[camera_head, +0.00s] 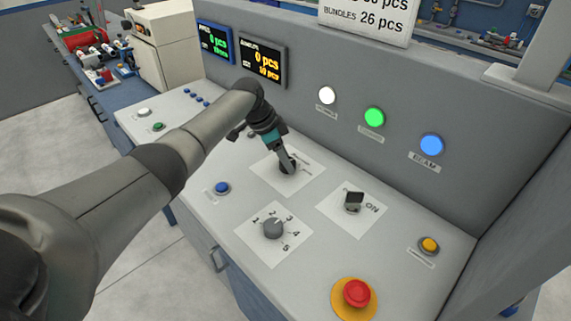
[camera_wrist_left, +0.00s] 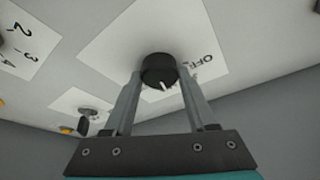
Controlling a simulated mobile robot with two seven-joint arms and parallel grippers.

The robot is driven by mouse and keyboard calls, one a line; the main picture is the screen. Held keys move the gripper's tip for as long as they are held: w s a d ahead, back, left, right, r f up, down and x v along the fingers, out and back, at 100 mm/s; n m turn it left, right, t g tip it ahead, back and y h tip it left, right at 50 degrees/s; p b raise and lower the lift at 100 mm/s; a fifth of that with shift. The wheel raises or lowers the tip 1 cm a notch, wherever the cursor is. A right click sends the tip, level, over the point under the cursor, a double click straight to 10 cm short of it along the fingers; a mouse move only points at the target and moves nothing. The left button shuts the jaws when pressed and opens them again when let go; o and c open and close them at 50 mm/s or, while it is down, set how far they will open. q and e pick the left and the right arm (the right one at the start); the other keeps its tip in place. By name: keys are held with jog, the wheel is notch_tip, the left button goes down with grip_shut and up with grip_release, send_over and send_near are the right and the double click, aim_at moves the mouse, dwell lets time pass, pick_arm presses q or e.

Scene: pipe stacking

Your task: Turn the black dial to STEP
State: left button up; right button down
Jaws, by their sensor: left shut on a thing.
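The black dial (camera_wrist_left: 158,66) sits on a white label plate on the sloping grey console. In the wrist view its white pointer line faces the gripper's palm, and the label "OFF" (camera_wrist_left: 203,59) shows to its right. The other words on the plate are partly hidden or too small to read. My left gripper (camera_head: 286,159) reaches down onto the dial, its two fingers on opposite sides of the knob and shut on it. In the head view the gripper covers much of the dial. My right gripper is in neither view.
Nearby are a grey numbered knob (camera_head: 272,228), a black ON switch (camera_head: 354,201), a blue button (camera_head: 221,188), a yellow button (camera_head: 429,245) and a red emergency button (camera_head: 356,293). White, green and blue lamps and two displays (camera_head: 262,62) are on the upright panel behind.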

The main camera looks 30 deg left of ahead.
pick_arm(q)
jog(key=shift+f+m+b, duration=0.1)
jog(key=shift+m+b, duration=0.25)
jog(key=shift+m, duration=0.15)
jog(key=o, duration=1.4)
jog(key=v, duration=0.5)
jog(key=p+v, duration=0.1)
jog(key=v, duration=0.4)
jog(key=p+v, duration=0.1)
jog(key=v, duration=0.4)
jog(key=shift+w+a+r, duration=0.2)
jog(key=shift+r, duration=0.05)
